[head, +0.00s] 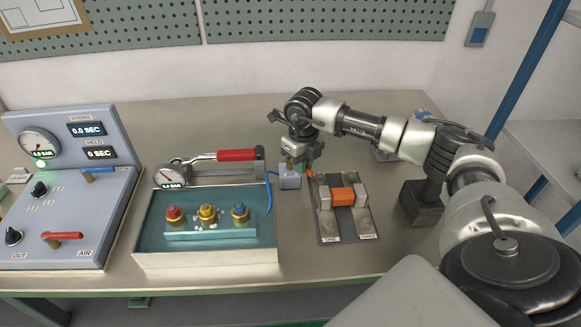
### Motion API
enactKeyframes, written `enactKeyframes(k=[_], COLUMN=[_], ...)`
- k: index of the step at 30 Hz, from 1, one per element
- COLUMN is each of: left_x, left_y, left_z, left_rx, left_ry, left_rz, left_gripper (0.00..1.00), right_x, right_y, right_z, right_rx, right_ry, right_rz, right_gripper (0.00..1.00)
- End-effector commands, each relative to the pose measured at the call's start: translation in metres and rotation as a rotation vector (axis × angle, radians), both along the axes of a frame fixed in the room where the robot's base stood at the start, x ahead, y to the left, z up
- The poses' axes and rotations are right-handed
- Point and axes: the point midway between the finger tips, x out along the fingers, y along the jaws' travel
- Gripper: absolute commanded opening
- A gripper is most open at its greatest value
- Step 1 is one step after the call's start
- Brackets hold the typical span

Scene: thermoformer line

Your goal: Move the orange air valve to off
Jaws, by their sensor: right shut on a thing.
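A small grey-blue valve box (289,181) stands on the bench in the middle of the head view, with a blue hose at its left. A small orange tip (309,173) shows at its right side, just under my right gripper; it looks like the end of the orange air valve's handle. My right gripper (301,167) points down at the box and is shut on this handle. The fingers hide most of the handle, so its exact angle cannot be told. My left gripper is not in view.
A plate (330,227) with an orange block (343,196) lies right of the box. A teal tray (150,243) with several coloured knobs and a red-handled lever (238,155) stand left. A control panel (85,210) with a red AIR handle is far left. A dark block (421,206) stands right.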

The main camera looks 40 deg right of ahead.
Motion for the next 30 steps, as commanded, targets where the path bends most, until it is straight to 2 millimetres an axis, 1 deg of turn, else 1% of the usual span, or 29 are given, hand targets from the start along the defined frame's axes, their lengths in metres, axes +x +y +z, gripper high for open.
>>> enactKeyframes(k=[1,5,7,12,15,24,26,28,30], left_x=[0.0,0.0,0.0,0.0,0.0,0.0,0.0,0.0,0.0], left_y=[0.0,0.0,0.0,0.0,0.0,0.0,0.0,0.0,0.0], left_z=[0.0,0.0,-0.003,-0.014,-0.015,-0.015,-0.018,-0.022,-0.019], left_rx=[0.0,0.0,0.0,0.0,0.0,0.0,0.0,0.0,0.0], left_ry=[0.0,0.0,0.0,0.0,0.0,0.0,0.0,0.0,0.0], left_rz=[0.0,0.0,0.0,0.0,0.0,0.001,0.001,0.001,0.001], left_gripper=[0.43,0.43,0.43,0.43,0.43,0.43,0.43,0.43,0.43], right_x=[0.0,0.0,0.001,0.003,0.004,0.004,0.005,0.007,0.007], right_y=[0.003,0.003,0.001,-0.007,-0.009,-0.009,-0.01,-0.013,-0.012], right_z=[0.001,0.001,-0.001,-0.002,-0.001,0.0,-0.001,-0.003,-0.001], right_rx=[0.005,0.005,0.005,0.007,0.009,0.011,0.011,0.011,0.012], right_ry=[0.0,-0.001,0.0,-0.002,-0.001,-0.002,-0.003,-0.004,-0.003], right_rz=[0.006,0.009,0.042,0.229,0.303,0.328,0.354,0.42,0.425], right_gripper=[0.0,0.0,0.0,0.0,0.0,0.0,0.0,0.0,0.0])
